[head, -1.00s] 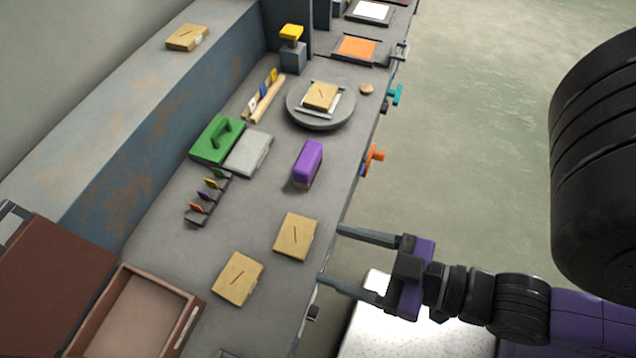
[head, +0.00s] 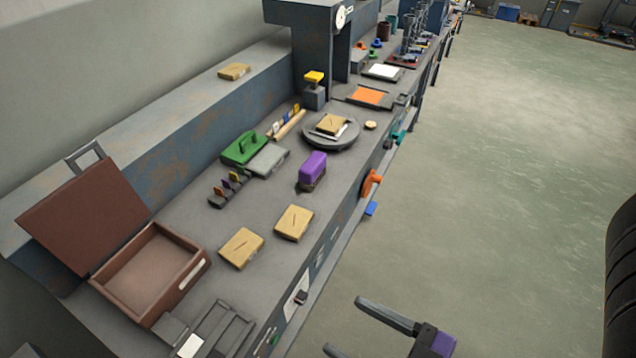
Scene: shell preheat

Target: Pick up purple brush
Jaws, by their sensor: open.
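The purple brush (head: 312,168) stands on the grey workbench (head: 203,262) in the head view, a block with a purple top and a darker lower edge. It is near the bench's front edge, between the round turntable and the tan blocks. My gripper (head: 345,325) is at the bottom of the head view, off the front side of the bench. Its two fingers are apart with nothing between them, and the nearer finger is partly cut off by the frame edge. The gripper is well apart from the brush.
Two tan blocks (head: 294,223) (head: 241,248) lie nearer than the brush. A round turntable (head: 331,143) with a tan block is beyond it. An open brown box (head: 150,270) stands lower left. Orange clamp (head: 371,183) juts from the front edge.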

